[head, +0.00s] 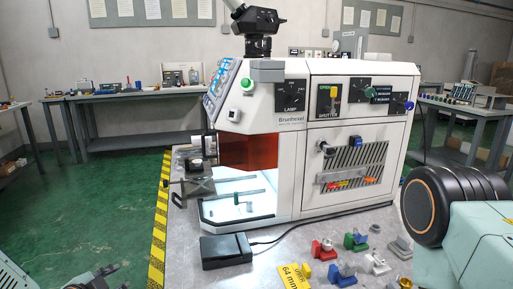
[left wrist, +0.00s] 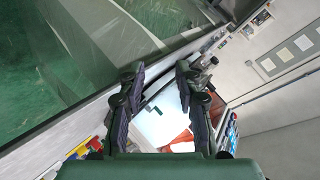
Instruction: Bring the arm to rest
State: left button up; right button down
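My left gripper (head: 104,278) is at the bottom left edge of the head view, mostly cut off, over the green floor and apart from the workbench. In the left wrist view my left gripper (left wrist: 157,74) has its two dark fingers spread apart with nothing between them. The white machine (head: 360,110) shows past the fingers. A pale green and black part of my right arm (head: 455,210) fills the lower right of the head view. My right gripper is not in view.
The workbench (head: 190,235) carries the machine, a black box (head: 226,250), a yellow 64 mm tag (head: 294,276) and several coloured fixtures (head: 354,241). Yellow-black tape (head: 159,225) edges it. Green floor (head: 100,210) lies open at left; a side table (head: 135,98) stands behind.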

pick_arm(q)
jog(key=s+d+f+n+g, duration=0.3)
jog(key=s+f+g, duration=0.1)
jog(key=s, duration=0.7)
jog(key=s+d+f+n+g, duration=0.4)
jog(key=s+f, duration=0.2)
jog(key=s, duration=0.6)
jog(key=s+d+f+n+g, duration=0.4)
jog(key=s+f, duration=0.2)
jog(key=s, duration=0.6)
jog(key=shift+y+b, duration=0.3)
jog(key=shift+b, duration=0.1)
